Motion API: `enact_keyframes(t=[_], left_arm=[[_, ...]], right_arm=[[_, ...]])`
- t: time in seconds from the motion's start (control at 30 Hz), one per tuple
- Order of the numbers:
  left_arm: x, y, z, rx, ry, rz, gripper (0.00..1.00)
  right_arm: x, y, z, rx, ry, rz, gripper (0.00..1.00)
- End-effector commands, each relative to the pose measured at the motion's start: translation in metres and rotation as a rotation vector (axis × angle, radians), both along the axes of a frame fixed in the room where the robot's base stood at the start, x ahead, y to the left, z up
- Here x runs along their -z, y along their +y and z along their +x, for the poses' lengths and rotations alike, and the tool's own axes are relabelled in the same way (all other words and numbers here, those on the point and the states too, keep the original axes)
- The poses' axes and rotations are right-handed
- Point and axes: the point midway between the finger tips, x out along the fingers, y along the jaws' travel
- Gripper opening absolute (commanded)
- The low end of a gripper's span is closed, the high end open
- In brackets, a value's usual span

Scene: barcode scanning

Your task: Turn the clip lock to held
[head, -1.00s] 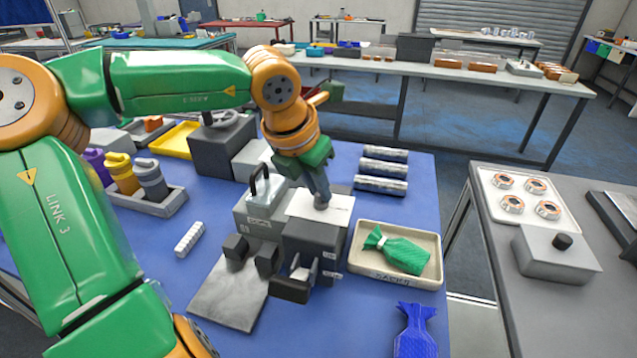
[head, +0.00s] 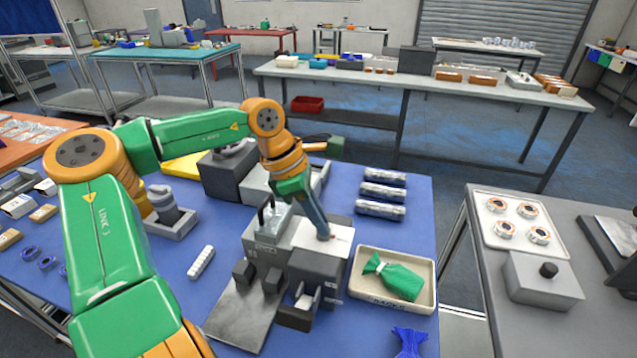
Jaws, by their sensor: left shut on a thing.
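A grey machine (head: 315,266) with a white top plate (head: 308,234) stands on the blue table. My left gripper (head: 325,236) reaches down from above, its fingertips at the right part of the white plate. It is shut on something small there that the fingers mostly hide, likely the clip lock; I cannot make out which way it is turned. A small reddish mark shows beside the fingertips. A grey block with a metal shackle (head: 268,222) stands at the machine's left. My right gripper is not in view.
A cream tray (head: 427,291) with a green wrapped bag (head: 395,278) sits right of the machine. A grey plate (head: 240,318) lies in front, with a white ribbed strip (head: 201,262) to its left. Silver rolls (head: 380,208) lie behind. A blue bag (head: 410,342) is near the front edge.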

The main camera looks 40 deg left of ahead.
Motion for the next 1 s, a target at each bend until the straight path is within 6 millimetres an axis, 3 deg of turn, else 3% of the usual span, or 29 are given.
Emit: enact_keyframes(t=[0.43,1.0], left_arm=[[0.000,0.001,0.001,0.236,0.001,0.001,0.00],[0.001,0.001,0.001,0.284,0.001,0.000,0.00]], right_arm=[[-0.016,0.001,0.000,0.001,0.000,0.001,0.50],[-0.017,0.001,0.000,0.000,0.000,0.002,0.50]])
